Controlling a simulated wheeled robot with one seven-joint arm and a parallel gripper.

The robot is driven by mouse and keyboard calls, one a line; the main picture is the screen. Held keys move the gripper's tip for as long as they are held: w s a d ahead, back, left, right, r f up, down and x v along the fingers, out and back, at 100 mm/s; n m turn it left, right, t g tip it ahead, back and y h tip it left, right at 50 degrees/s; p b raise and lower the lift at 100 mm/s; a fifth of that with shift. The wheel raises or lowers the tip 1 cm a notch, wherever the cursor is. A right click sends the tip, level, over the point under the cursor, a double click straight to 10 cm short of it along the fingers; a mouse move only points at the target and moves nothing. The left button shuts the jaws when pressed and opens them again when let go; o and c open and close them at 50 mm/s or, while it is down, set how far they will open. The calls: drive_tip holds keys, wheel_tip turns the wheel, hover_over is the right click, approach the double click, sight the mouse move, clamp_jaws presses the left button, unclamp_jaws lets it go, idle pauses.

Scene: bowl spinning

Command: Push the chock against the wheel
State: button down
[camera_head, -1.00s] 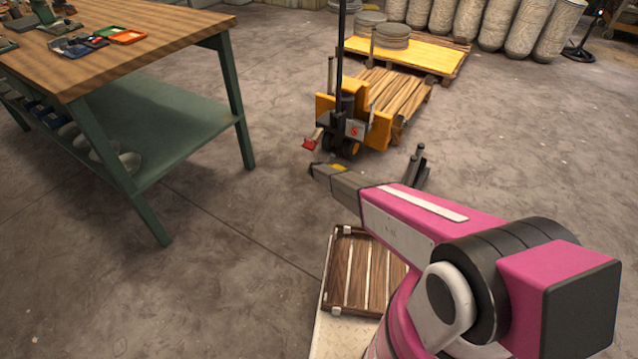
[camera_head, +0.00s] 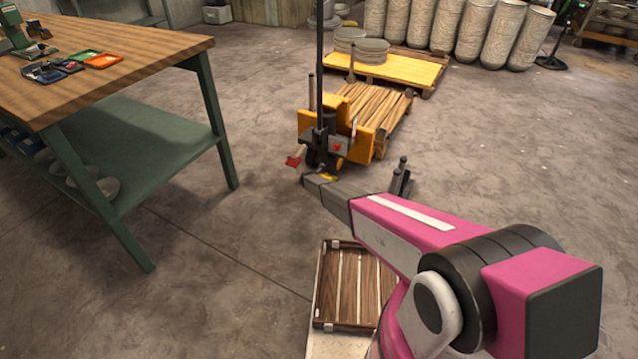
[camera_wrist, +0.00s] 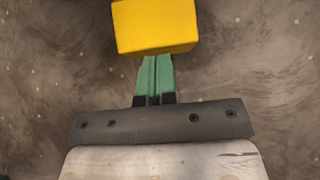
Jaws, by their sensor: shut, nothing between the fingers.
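The chock is a small yellow block (camera_wrist: 155,27). In the wrist view it lies at the tips of my gripper (camera_wrist: 154,62), whose green fingers are together and empty. Whether they touch it is unclear. In the head view only a small yellow part (camera_head: 328,177) of it shows past my gripper's dark end, on the floor by the orange pallet truck. The truck's dark wheel (camera_head: 313,158) is just behind it. I cannot tell whether the chock touches the wheel.
The orange pallet truck (camera_head: 305,122) carries wooden boards (camera_head: 372,105) and has an upright black handle (camera_head: 320,60). A red pedal-like part (camera_head: 294,161) sticks out at its left. A workbench (camera_head: 130,58) stands left; open floor lies between.

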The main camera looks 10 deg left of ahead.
drive_tip(key=s, duration=0.1)
drive_tip(key=s+a, duration=0.1)
drive_tip(key=s+r, duration=0.1)
drive_tip(key=shift+s+a+r, duration=0.1)
drive_tip(key=shift+s+a, duration=0.2)
drive_tip(key=shift+s, duration=0.1)
drive_tip(key=v, duration=0.8)
drive_tip(key=s+d+r+m+g, duration=0.2)
drive_tip(key=s+d+r+m, duration=0.6)
drive_tip(key=d+r, duration=0.45)
drive_tip(key=s+d+r+m+g, duration=0.3)
drive_tip(key=s+d+r+m, duration=0.5)
drive_tip(key=d+r, duration=0.45)
drive_tip(key=s+d+r+m+g+y, duration=0.1)
drive_tip(key=s+d+r+m, duration=0.3)
drive_tip(key=s, duration=0.4)
drive_tip(key=s+d+r+m+g+y, duration=0.1)
drive_tip(key=s+d+r+m, duration=0.3)
drive_tip(key=s+r+m, duration=0.2)
drive_tip(key=s+d+r+m+g+y, duration=0.1)
drive_tip(key=s+d+r+m, duration=0.3)
drive_tip(key=s+r, duration=0.3)
drive_tip(key=s+m, duration=0.1)
drive_tip(key=s, duration=0.2)
drive_tip(key=shift+s+y, duration=0.3)
